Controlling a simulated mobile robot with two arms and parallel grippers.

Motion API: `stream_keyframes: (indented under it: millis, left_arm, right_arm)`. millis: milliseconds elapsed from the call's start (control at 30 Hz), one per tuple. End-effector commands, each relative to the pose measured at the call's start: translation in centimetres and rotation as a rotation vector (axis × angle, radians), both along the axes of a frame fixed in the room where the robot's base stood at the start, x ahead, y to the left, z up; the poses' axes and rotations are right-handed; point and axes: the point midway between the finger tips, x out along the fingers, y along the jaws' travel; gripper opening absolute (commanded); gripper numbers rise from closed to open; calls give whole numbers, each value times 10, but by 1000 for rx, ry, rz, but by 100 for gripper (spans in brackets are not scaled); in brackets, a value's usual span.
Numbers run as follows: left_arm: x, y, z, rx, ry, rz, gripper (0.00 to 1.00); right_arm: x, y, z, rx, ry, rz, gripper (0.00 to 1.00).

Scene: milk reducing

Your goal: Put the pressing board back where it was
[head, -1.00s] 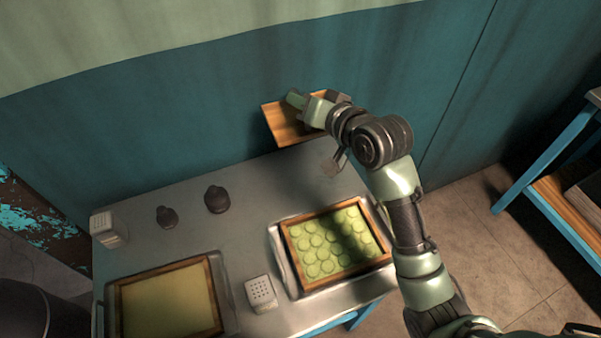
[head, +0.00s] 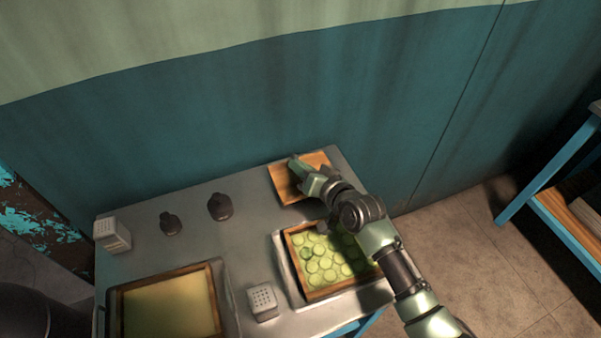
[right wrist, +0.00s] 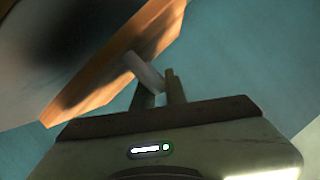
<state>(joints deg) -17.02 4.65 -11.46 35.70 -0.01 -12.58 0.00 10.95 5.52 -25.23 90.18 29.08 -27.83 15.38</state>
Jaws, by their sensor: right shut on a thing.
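The pressing board (head: 285,185) is a flat, square wooden board at the back right corner of the metal table, behind the framed tray of green rounds. My right gripper (head: 297,165) is shut on it from above. In the head view the board looks flat at table height; whether it touches the table I cannot tell. In the right wrist view the board (right wrist: 150,40) runs diagonally at upper left, with the right gripper's fingers (right wrist: 160,80) against its edge. My left gripper is not in view.
On the metal table (head: 150,255) stand a tray with a wooden frame of green rounds (head: 320,262), a framed yellow slab (head: 170,305), two dark weights (head: 219,207) and (head: 170,224), and two perforated white boxes (head: 262,301) and (head: 112,234). The wall (head: 200,130) rises behind.

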Motion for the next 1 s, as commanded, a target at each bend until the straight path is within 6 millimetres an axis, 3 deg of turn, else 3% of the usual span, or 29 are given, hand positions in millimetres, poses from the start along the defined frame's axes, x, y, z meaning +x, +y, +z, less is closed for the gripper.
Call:
stream_keyframes:
  millis: [167, 567, 600, 667, 1000]
  left_arm:
    - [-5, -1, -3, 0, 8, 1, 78]
    - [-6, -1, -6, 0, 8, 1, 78]
    - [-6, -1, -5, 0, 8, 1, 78]
    - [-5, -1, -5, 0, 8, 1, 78]
    - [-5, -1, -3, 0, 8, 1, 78]
  right_arm:
    - [0, 0, -22, 1, -1, 0, 0]
    - [0, 0, -28, 2, -2, 0, 0]
    - [0, 0, -28, 1, 1, 0, 21]
    - [0, 0, -28, 0, 1, 0, 34]
    - [0, 0, -25, 0, 1, 0, 34]
